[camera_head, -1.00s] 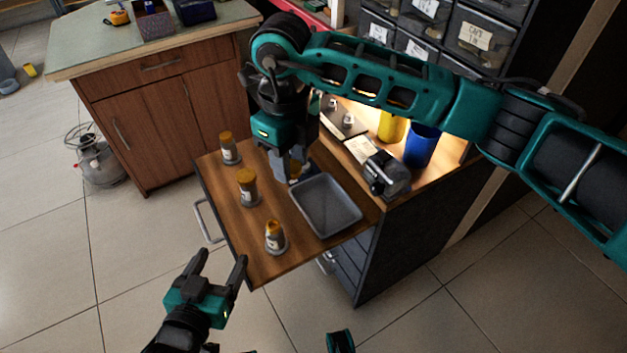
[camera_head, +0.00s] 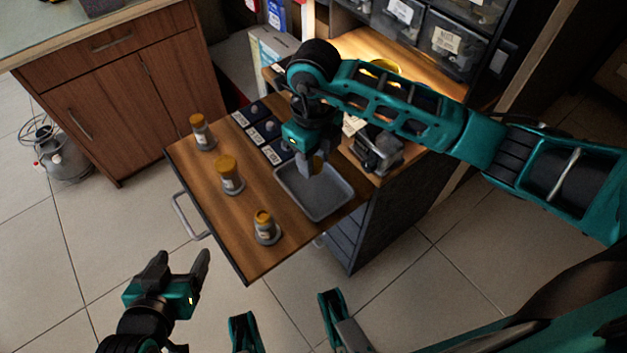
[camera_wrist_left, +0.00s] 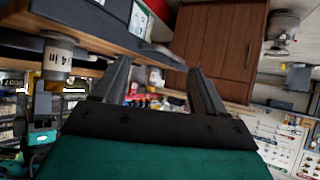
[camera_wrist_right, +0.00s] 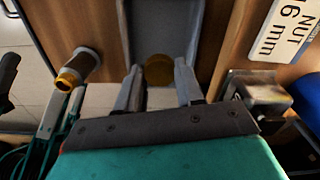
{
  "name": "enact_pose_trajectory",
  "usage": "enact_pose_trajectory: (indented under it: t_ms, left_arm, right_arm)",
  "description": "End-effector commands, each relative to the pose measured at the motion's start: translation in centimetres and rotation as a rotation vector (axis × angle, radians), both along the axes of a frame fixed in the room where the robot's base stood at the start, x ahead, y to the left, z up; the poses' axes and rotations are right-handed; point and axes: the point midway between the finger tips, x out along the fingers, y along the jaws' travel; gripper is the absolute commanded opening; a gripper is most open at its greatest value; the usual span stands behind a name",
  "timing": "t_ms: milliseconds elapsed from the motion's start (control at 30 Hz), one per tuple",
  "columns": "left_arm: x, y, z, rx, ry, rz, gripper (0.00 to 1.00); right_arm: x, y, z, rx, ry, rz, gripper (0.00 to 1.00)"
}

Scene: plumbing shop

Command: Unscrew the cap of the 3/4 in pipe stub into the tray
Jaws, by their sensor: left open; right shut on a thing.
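Three upright pipe stubs stand on the wooden top: a far one (camera_head: 202,133), a middle one (camera_head: 229,177) and a near one (camera_head: 266,228). The near stub's label partly reads "/4 in" in the left wrist view (camera_wrist_left: 58,55). Its narrow brass end looks bare and hollow in the right wrist view (camera_wrist_right: 72,76). My right gripper (camera_head: 314,168) is shut on an orange-brown cap (camera_wrist_right: 159,70) above the grey tray (camera_head: 347,199); the tray shows no other thing inside. My left gripper (camera_head: 181,263) is open and empty, off the front-left edge.
A metal vise-like device (camera_head: 378,152) stands right of the tray. A labelled dark strip (camera_head: 262,132) lies behind it. Drawer bins (camera_head: 445,45) stand at the back. A handle (camera_head: 188,218) juts from the left edge. Open floor lies in front.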

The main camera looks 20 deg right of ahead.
Motion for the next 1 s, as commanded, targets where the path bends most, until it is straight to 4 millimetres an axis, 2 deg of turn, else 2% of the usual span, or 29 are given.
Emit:
enact_pose_trajectory:
  t_ms: [33,100,333,567,967,1000]
  left_arm:
    - [0.0,0.0,-0.5,0.000,0.000,0.000,0.72]
    - [0.0,0.0,-0.7,0.000,0.000,0.000,0.72]
    - [0.1,0.0,-0.9,-0.001,-0.001,-0.001,0.72]
    - [0.1,-0.2,-1.8,-0.001,0.005,-0.004,0.72]
    - [0.4,-0.4,-1.2,-0.009,-0.006,-0.006,0.72]
    - [0.4,-0.5,-1.1,-0.010,-0.006,-0.005,0.72]
  right_arm:
    - [0.0,0.0,-1.3,-0.001,0.002,0.000,0.00]
    - [0.0,0.0,-2.2,0.000,0.001,0.000,0.00]
    - [0.0,0.0,-3.7,0.001,0.001,0.000,0.00]
    - [0.0,0.0,-7.1,0.000,0.002,0.000,0.00]
    - [0.1,0.0,-7.6,0.000,-0.001,0.001,0.00]
    - [0.0,0.0,-7.5,0.000,-0.001,0.001,0.39]
